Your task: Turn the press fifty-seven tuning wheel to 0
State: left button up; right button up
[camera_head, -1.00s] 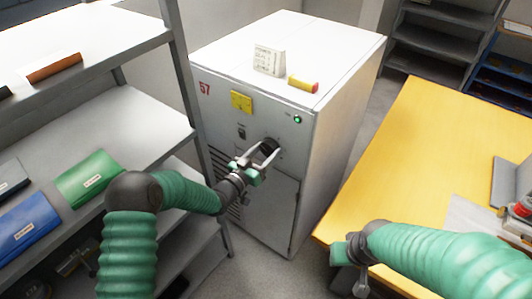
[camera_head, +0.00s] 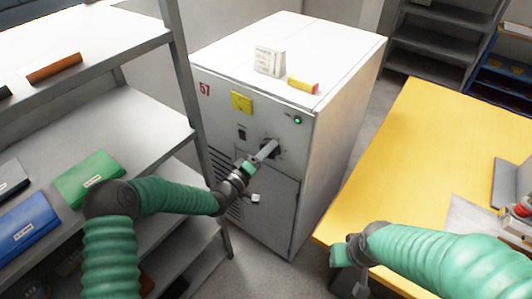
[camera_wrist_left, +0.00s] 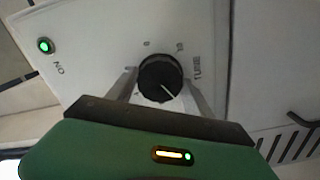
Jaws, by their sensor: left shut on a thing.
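The press is a white cabinet (camera_head: 330,120) marked with a red 57. Its black tuning wheel (camera_head: 270,145) is on the front face, partly hidden by my left gripper (camera_head: 265,153). In the left wrist view the wheel (camera_wrist_left: 158,72) sits between the two fingers of my left gripper (camera_wrist_left: 160,88), which is shut on it. The wheel's white pointer line slants to the lower right in that view, away from the 0 mark (camera_wrist_left: 146,44) printed above the wheel. My right gripper (camera_head: 350,264) hangs by the yellow table's near corner; its fingers are not clear.
A green light (camera_head: 297,120) and a yellow label (camera_head: 242,101) are on the press front. A grey shelf (camera_head: 130,125) stands close on the left, a yellow table (camera_head: 400,160) on the right.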

pick_arm(q)
jog(key=shift+f+n, duration=0.3)
jog(key=shift+n, duration=1)
jog(key=shift+a, duration=0.1)
jog(key=o, duration=1.1)
jog(key=shift+o, duration=1.3)
jog(key=shift+r, duration=0.1)
jog(key=v, duration=1.7)
jog(key=shift+w, duration=0.15)
